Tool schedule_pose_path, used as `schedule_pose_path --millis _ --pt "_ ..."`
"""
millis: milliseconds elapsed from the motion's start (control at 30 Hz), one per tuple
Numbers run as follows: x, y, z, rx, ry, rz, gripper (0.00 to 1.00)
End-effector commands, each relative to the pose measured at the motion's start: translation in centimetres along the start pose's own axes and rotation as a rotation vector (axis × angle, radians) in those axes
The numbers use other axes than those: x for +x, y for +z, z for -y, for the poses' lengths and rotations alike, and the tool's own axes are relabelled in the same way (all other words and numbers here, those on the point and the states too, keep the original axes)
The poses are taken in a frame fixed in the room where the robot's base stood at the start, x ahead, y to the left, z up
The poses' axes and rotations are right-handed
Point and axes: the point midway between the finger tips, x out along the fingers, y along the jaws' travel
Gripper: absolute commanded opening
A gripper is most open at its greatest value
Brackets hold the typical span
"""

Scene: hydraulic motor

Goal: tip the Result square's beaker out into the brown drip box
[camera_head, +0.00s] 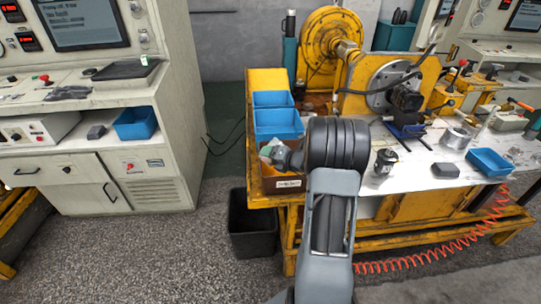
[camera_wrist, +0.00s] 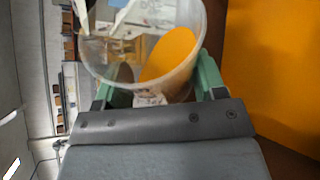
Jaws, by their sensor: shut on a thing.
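In the wrist view my gripper (camera_wrist: 155,88) has its green fingers closed on either side of a clear beaker (camera_wrist: 197,45). The beaker looks tilted, and a yellow-orange surface shows through or inside it; I cannot tell if it holds liquid. My gripper end is over this box, and a small pale patch shows there; the beaker is not clear in this view. I cannot make out the Result square.
Blue bins (camera_head: 277,122) stand just behind the box. A black waste bin (camera_head: 252,225) is on the floor below. The bench top (camera_head: 400,178) right of my arm holds a small dark motor part (camera_head: 385,161), a blue tray (camera_head: 488,162) and a metal ring (camera_head: 455,138).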

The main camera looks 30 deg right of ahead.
Motion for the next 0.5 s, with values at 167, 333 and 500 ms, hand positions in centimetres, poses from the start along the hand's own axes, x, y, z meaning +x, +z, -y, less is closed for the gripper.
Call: schedule_pose_path --millis 167,333,500 --pt "-0.15 0.25 -0.39 0.060 0.025 -0.008 0.38" --pt "-0.27 0.47 -0.72 0.126 0.053 -0.016 0.38" --pt "-0.39 0.64 -0.98 0.194 0.080 -0.024 0.38"
